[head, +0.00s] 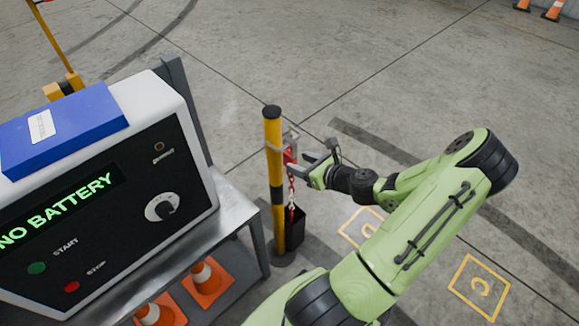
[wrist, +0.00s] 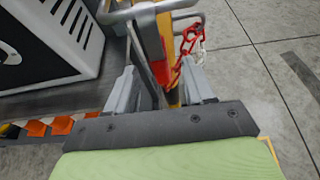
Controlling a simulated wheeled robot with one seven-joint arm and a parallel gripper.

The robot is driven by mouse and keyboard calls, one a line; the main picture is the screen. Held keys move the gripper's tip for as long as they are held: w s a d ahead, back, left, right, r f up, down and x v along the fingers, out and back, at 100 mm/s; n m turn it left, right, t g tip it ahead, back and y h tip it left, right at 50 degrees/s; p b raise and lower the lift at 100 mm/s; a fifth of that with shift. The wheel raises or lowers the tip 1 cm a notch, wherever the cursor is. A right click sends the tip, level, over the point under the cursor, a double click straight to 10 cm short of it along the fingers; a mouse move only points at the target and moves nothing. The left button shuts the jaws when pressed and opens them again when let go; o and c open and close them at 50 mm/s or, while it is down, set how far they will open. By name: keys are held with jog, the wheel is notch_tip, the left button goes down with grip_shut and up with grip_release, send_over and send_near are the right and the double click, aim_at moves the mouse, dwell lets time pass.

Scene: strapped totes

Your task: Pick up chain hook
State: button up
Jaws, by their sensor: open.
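A red chain hook (head: 290,155) hangs from a grey bracket (head: 291,138) near the top of a yellow and black post (head: 274,185). A red and white chain (head: 291,190) runs down from it toward a black box (head: 294,228) at the post. In the wrist view the red hook (wrist: 187,45) shows ahead, near the right finger. My gripper (head: 302,165) is open and empty, right beside the hook, with its fingers pointing at the post. In the wrist view my gripper (wrist: 160,72) has the post between its fingers in the picture; contact cannot be told.
A white machine (head: 150,200) reading "NO BATTERY" stands on a grey bench (head: 238,215) at left, with a blue box (head: 65,128) on top. Yellow floor markings (head: 478,288) lie at right. The floor behind the post is clear.

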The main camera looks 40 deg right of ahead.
aim_at(295, 160)
jog(key=b+x, duration=0.2)
jog(key=x, duration=0.3)
jog(key=shift+w, duration=0.15)
jog(key=shift+r, duration=0.15)
grip_shut()
